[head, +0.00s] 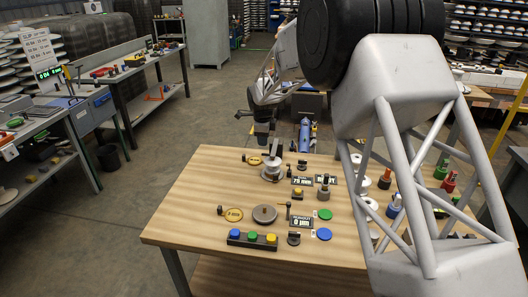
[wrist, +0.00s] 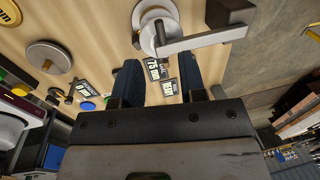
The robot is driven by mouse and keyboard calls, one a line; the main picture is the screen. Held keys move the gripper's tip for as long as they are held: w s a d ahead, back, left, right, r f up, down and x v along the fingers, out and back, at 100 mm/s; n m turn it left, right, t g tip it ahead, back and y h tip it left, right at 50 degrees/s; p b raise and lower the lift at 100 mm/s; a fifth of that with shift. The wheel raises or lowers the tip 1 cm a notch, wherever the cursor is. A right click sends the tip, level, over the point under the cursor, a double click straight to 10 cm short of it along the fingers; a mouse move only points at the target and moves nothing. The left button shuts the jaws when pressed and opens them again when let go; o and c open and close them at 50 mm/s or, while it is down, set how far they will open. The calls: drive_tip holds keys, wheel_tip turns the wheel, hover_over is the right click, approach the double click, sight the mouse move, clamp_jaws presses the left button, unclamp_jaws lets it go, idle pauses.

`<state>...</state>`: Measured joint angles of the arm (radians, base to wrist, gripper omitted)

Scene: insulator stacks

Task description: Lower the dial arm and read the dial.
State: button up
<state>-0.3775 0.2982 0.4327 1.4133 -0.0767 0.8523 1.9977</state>
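A silver round stand (head: 272,169) is at the far left part of the wooden table, with a dark upright piece beside it. In the wrist view, the stand (wrist: 158,28) carries a grey lever (wrist: 200,40) ending in a black block (wrist: 230,12). A grey disc (head: 264,213) stands nearer, with a thin post (head: 288,209) and a runout sign (head: 301,222) reading 0 µm beside it. I cannot tell for sure which piece is the dial arm. My gripper (wrist: 158,62) is open and empty near the silver stand; its blue fingers are apart, with signs visible between them.
A box with blue, green and yellow buttons (head: 252,239) sits at the table's front. Green (head: 325,214) and blue (head: 324,234) discs lie to the right. Coloured insulator parts (head: 395,206) crowd the right side, partly behind my arm.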

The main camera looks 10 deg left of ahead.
sight(264, 154)
drive_tip(key=shift+w+f, duration=0.2)
drive_tip(key=shift+f, duration=0.95)
drive_tip(key=shift+w+f, duration=0.15)
drive_tip(key=shift+f, duration=1.05)
drive_tip(key=shift+w+f, duration=0.2)
drive_tip(key=shift+f, duration=0.95)
drive_tip(key=shift+c, duration=0.5)
